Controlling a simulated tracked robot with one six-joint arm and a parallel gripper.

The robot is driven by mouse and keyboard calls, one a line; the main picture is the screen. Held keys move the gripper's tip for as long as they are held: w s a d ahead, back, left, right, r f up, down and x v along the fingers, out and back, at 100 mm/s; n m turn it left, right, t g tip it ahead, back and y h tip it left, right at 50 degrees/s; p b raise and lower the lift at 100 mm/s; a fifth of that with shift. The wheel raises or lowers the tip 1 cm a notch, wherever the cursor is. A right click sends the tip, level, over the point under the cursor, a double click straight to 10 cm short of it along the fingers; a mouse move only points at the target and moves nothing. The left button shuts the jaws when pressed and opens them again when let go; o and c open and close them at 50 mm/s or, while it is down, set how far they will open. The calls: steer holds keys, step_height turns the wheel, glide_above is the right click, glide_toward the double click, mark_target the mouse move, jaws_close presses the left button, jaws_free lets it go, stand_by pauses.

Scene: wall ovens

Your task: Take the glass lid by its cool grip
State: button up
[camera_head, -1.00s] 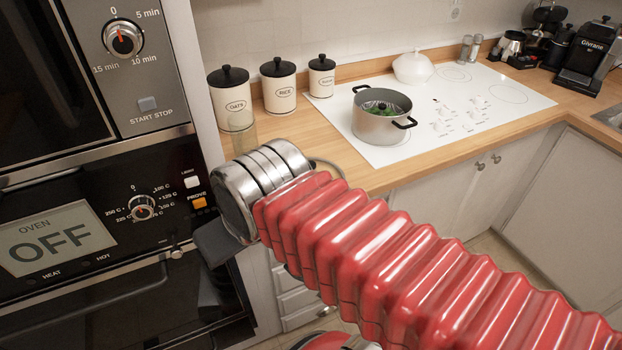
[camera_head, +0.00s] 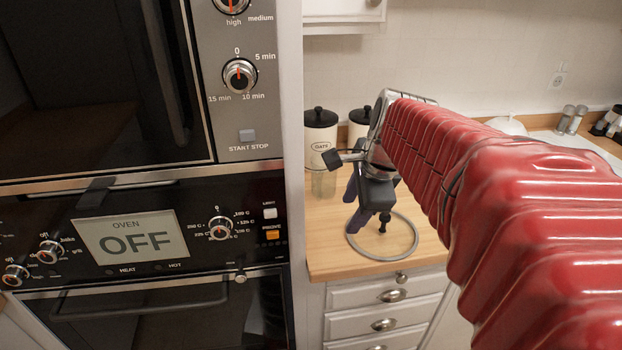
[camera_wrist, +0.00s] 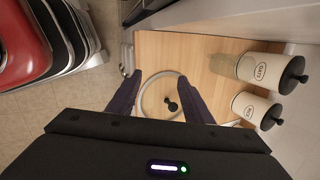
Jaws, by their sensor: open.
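The glass lid (camera_head: 410,253) lies on the wooden worktop near its front left corner. It shows as a clear disc with a thin metal rim and a black knob, its grip (camera_head: 384,220), standing up at the middle. My gripper (camera_head: 371,196) is above the lid, open and pointing down, with two dark purplish fingers. In the wrist view the lid's ring (camera_wrist: 147,88) and knob (camera_wrist: 172,105) lie between the two fingers of my gripper (camera_wrist: 159,76). The knob is nearer the right finger. Nothing is held. Whether the fingers touch the lid cannot be told.
Black-lidded canisters (camera_head: 320,137) stand behind the lid, with a clear glass (camera_head: 323,183) in front of the oats one. The wall oven (camera_head: 140,243), its display reading OFF, is to the left. Drawers (camera_head: 385,300) are below the worktop. My arm hides much of the hob.

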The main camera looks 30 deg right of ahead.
steer(key=w+d+f+m, duration=0.1)
steer(key=d+m, duration=1.2)
steer(key=d, duration=0.2)
steer(key=shift+d+f, duration=0.15)
steer(key=shift+f, duration=0.05)
glide_above(384, 225)
steer(key=s, duration=0.2)
steer(key=shift+w+d+f, duration=0.1)
steer(key=shift+f, duration=1.9)
steer(key=shift+w+f, duration=0.1)
steer(key=shift+f, duration=1.9)
steer(key=shift+x, duration=2.6)
steer(key=shift+w, duration=0.1)
jaws_close()
